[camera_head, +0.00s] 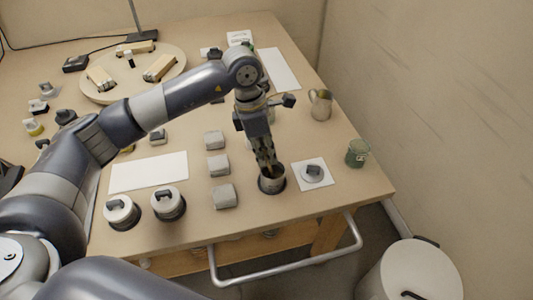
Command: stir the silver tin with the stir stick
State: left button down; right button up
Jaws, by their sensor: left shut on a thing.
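The silver tin (272,186) stands near the front edge of the table, right of centre, on a dark round base. My left gripper (267,166) points down right over its mouth and is shut on the stir stick (269,172). Only a small brownish bit of the stick shows between the fingertips and the tin's opening. The fingers hide the rest, and I cannot tell how deep the stick reaches. My right gripper is not in view.
A white square with a grey lid (312,173) lies right of the tin, then a green jar (357,153) and a beige mug (320,104). Grey blocks (223,196) stand left, with two lidded tins (168,204) further left. A metal rail (290,262) runs along the front.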

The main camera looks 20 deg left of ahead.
aim_at(263, 147)
pick_arm(q)
jog(key=r, duration=0.1)
jog(key=r+p, duration=0.1)
jog(key=r, duration=0.1)
jog(key=shift+a+r, duration=0.1)
jog(key=shift+a, duration=0.2)
jog(key=shift+a+r+p, duration=0.2)
jog(key=shift+r+p, duration=0.5)
jog(key=shift+r, duration=0.3)
jog(key=shift+r+p, duration=1.4)
jog(key=shift+r, duration=1.1)
